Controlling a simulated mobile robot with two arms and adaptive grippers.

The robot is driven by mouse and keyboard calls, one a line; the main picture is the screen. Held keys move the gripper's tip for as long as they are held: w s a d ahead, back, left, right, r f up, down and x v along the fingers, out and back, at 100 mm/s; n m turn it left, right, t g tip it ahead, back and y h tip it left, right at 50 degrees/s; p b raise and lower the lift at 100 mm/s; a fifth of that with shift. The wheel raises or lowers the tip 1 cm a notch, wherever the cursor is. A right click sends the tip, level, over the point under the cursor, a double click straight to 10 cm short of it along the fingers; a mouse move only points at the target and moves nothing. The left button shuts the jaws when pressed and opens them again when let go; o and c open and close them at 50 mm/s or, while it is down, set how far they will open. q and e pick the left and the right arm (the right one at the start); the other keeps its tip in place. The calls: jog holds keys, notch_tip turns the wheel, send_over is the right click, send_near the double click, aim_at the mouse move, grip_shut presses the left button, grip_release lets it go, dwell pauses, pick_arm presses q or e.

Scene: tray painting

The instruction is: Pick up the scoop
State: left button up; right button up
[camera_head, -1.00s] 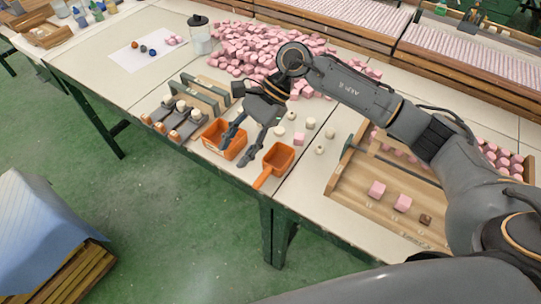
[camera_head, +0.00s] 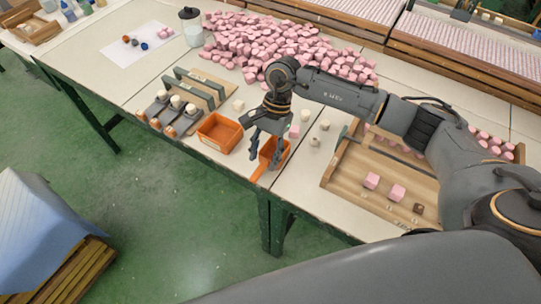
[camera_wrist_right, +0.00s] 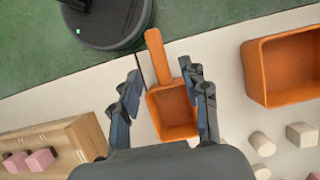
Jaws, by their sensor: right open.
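The orange scoop (camera_head: 275,153) lies on the table near its front edge, its handle pointing toward that edge. In the right wrist view the scoop (camera_wrist_right: 173,112) sits between the fingers, handle pointing up in the picture. My right gripper (camera_head: 263,160) is open above the scoop and partly covers it in the head view. In the right wrist view the two fingertips of my right gripper (camera_wrist_right: 161,80) stand on either side of the scoop, apart from the handle. I cannot tell the exact height above it. My left gripper is not in view.
An orange bin (camera_head: 220,132) stands just left of the scoop. A wooden tray (camera_head: 340,182) with pink blocks lies to the right. Small pale blocks (camera_head: 324,125) lie behind the scoop. A large pile of pink blocks (camera_head: 290,52) covers the table behind the gripper.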

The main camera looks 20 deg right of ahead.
aim_at(261, 167)
jog(key=x, duration=0.1)
jog(key=p+x, duration=0.1)
jog(key=x, duration=0.1)
jog(key=shift+s+a+f, duration=0.15)
jog(key=shift+a+f, duration=0.05)
jog(key=shift+a, duration=0.1)
jog(key=shift+f, duration=0.3)
grip_shut()
jog(key=shift+r, duration=0.15)
